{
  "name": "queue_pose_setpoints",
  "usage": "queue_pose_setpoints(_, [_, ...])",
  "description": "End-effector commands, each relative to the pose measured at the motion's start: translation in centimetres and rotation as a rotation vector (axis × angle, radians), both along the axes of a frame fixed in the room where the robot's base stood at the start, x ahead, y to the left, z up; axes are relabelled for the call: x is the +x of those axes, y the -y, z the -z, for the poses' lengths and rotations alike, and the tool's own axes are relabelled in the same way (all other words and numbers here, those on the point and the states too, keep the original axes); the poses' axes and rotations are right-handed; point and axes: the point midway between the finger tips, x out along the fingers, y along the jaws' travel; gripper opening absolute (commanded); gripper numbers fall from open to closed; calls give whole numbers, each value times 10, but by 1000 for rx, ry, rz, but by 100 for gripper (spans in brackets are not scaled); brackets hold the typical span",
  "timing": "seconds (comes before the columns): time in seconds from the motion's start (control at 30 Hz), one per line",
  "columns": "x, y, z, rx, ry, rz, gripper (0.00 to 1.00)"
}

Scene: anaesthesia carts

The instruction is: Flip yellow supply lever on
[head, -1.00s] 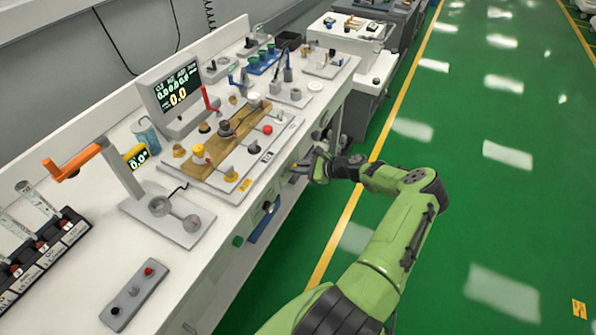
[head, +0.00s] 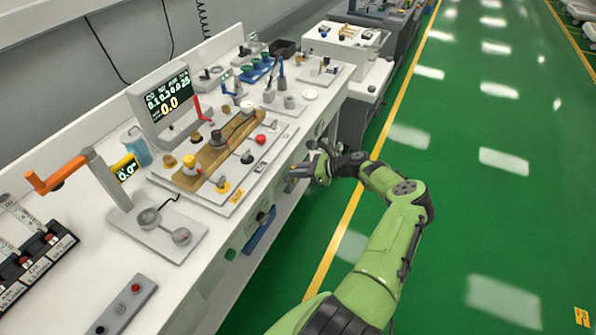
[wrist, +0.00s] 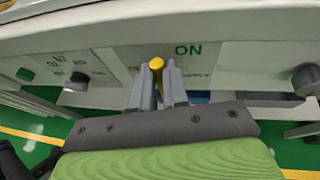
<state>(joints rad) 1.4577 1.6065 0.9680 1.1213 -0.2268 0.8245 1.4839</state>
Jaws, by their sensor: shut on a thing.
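The yellow supply lever (wrist: 156,64) shows in the wrist view on the pale front panel of the bench, its rounded end facing me. My gripper (wrist: 158,82) has a grey finger on each side of it and is shut on it. Green "ON" lettering (wrist: 188,49) is on the panel just right of the lever; lettering to its left is partly hidden by a finger. In the head view my gripper (head: 308,168) is at the bench's front face, right of the middle; the lever is too small there to tell its position clearly.
The white bench (head: 205,220) carries a monitor (head: 168,102), a wooden board (head: 225,145) with fittings, and an orange-handled stand (head: 120,190). Dark knobs (wrist: 306,80) sit on the panel on both sides. A blue handle (head: 262,230) is lower on the front. Green floor (head: 480,215) is open at right.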

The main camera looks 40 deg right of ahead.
Motion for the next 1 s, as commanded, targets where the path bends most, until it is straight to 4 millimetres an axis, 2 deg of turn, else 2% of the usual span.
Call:
queue_pose_setpoints(0.23, [0,0,1,3,-3,2,0])
queue_pose_setpoints(0.27, [0,0,1,2,-2,1,19])
queue_pose_setpoints(0.4, [0,0,1,1,-2,1,40])
queue_pose_setpoints(0.73, [-4,3,-2,0,-1,2,40])
queue_pose_setpoints(0.87, [-25,16,-13,-2,-1,6,40])
queue_pose_setpoints(1.0, [-57,36,-28,-2,0,7,40])
